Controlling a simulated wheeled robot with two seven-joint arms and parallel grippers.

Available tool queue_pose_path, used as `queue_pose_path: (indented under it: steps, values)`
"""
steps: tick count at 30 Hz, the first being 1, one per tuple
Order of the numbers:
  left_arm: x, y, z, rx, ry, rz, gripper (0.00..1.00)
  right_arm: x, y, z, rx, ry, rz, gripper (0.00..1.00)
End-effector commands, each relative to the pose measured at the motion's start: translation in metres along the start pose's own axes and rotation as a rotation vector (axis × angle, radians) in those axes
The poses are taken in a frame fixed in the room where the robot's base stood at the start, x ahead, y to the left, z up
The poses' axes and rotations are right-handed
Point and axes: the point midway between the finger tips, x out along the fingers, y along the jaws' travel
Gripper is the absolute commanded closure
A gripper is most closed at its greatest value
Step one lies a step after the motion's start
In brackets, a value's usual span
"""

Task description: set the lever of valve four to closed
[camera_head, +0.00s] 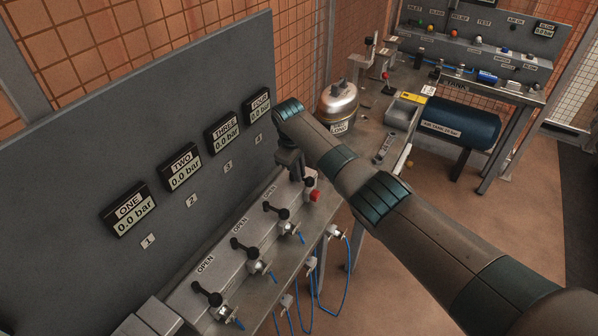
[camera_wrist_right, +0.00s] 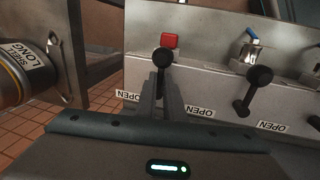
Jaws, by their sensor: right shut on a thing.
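The lever of valve four is a black handle with a round knob (camera_head: 308,182) at the far end of the row of valves. In the right wrist view its knob (camera_wrist_right: 163,57) shows at the fingertips. My right gripper (camera_head: 296,173) reaches down from above and is shut on this lever; in the right wrist view the fingers (camera_wrist_right: 165,88) meet at it. The arm hides part of the valve. The gauge marked FOUR (camera_head: 257,104) hangs above; its reading is partly hard to read. My left gripper is not in view.
The lever of valve three (camera_head: 277,211) stands close beside, with the levers of valves two (camera_head: 241,246) and one (camera_head: 209,294) farther along. A red part (camera_head: 314,195) sits just in front of valve four. A metal tank (camera_head: 339,104) stands beyond the panel's end.

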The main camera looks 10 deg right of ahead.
Motion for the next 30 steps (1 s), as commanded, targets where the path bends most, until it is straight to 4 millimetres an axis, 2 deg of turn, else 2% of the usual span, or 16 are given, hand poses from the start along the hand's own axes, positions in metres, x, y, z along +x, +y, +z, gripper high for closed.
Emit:
queue_pose_path:
  steps: [4,6,7,20,26,30]
  values:
    - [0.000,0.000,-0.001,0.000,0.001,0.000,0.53,0.000,0.000,0.000,0.001,0.000,0.000,1.00]
    - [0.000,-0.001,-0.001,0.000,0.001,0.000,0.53,0.000,0.000,0.000,0.001,0.000,0.000,0.80]
    - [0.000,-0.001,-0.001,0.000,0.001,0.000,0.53,0.000,0.000,0.000,0.001,0.000,0.000,0.73]
    - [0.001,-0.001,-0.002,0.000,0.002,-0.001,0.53,-0.003,0.000,0.000,-0.001,0.000,0.000,0.73]
    - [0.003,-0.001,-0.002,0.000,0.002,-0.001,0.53,-0.016,0.000,-0.001,-0.002,0.003,0.001,0.73]
    - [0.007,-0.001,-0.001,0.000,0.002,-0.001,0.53,-0.035,0.000,-0.001,-0.001,0.004,0.002,0.73]
